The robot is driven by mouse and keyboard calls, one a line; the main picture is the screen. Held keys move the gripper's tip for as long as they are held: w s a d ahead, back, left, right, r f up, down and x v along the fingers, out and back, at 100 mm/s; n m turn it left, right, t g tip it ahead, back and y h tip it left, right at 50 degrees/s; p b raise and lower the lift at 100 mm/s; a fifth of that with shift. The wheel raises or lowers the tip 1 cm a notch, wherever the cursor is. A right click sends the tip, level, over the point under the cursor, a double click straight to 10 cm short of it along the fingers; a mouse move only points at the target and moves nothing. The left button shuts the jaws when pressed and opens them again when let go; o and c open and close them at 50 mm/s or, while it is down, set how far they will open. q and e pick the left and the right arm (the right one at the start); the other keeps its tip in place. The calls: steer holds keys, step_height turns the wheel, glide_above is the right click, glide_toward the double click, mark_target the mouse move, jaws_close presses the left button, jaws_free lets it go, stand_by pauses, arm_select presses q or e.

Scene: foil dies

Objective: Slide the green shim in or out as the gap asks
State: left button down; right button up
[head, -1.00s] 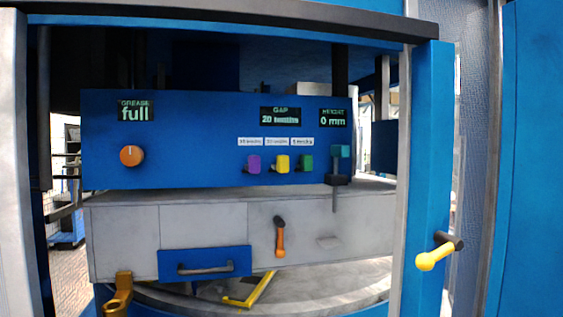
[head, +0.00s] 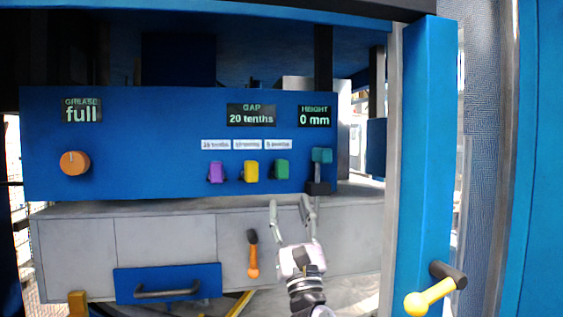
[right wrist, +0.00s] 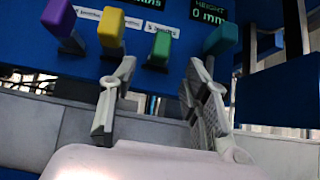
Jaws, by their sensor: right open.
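The green shim (head: 282,169) is the rightmost of three coloured shim handles on the blue panel, under a small white label. It also shows in the right wrist view (right wrist: 160,46), between and beyond my fingertips. The yellow shim (head: 251,171) and purple shim (head: 216,172) stand to its left. The gap display (head: 251,114) reads 20 tenths. My right gripper (head: 291,203) is open and empty, pointing up at the panel just below the green shim, apart from it. In the wrist view the right gripper (right wrist: 157,80) has its fingers spread. My left gripper is not in view.
A teal handle (head: 322,155) stands right of the green shim, under a height display (head: 314,117) reading 0 mm. An orange lever (head: 253,258), blue drawer (head: 130,286) and yellow-handled lever (head: 430,297) sit lower.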

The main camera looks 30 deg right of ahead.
mark_target(283, 174)
steer(key=p+x, duration=0.2)
steer(key=x, duration=0.8)
steer(key=shift+w+d+r+p, duration=0.15)
steer(key=shift+w+d+p, duration=0.1)
steer(key=shift+p, duration=0.15)
steer(key=shift+w+d+r, duration=0.1)
steer(key=shift+w+r, duration=0.15)
steer(key=shift+w, duration=0.05)
steer(key=shift+w+r, duration=0.2)
steer(key=shift+w, duration=0.15)
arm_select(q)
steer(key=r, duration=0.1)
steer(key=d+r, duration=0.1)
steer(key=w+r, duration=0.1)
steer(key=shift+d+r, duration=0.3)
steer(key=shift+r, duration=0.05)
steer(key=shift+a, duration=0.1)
arm_select(e)
jaws_close()
